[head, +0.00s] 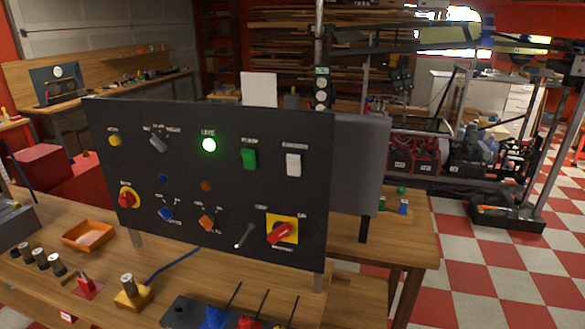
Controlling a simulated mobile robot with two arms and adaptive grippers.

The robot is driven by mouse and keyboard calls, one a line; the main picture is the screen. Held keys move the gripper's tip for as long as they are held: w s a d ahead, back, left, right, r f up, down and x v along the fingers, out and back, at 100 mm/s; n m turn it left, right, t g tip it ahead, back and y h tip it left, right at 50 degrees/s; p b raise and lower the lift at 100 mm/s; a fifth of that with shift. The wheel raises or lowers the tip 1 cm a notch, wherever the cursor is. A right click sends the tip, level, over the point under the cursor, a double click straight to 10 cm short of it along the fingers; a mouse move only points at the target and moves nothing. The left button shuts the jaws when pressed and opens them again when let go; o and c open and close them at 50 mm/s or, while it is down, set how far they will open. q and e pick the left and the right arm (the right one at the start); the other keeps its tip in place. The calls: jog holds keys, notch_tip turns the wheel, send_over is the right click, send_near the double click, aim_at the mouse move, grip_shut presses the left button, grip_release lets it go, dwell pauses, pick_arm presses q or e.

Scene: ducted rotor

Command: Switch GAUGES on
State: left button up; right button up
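A black control panel (245,115) stands upright on a wooden workbench. A white rocker switch (293,165) sits at its upper right under a small blurred label that may read GAUGES. I cannot tell which way this rocker is tipped. A green rocker switch (249,159) is to its left. A round green lamp (209,145) marked LIVE glows further left. Neither of my grippers shows in the head view.
The panel also carries a red rotary handle on a yellow plate (290,222), a metal toggle lever (244,236), a red knob (127,199), and blue and orange switches. An orange tray (88,235) and several loose parts lie on the workbench (180,280) around the panel.

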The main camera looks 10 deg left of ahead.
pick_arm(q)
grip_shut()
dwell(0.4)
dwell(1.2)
